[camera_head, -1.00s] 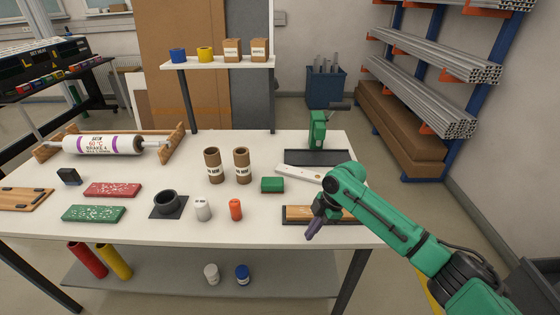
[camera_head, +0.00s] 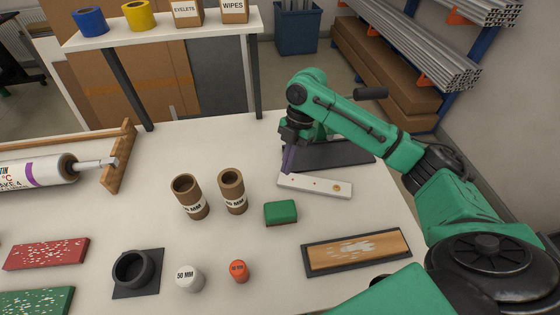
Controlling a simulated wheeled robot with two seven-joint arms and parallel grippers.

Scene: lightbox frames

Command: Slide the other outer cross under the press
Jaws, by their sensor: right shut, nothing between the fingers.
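The white strip (camera_head: 315,187) lies on the bench in front of the press's dark base (camera_head: 335,154). It has a brass-coloured ring near its right end and small dark marks at its middle and left, too small to read as crosses. The green press is mostly hidden behind my right arm; its dark lever handle (camera_head: 370,93) shows above. My right gripper (camera_head: 288,168) is shut and empty, its purple fingertips pointing down at the strip's left end. I cannot tell whether they touch it. My left gripper is not in view.
A green-topped block (camera_head: 281,212) lies just in front of the strip. Two cardboard tubes (camera_head: 190,196) stand to the left. A framed wooden board (camera_head: 357,251) lies at the front right.

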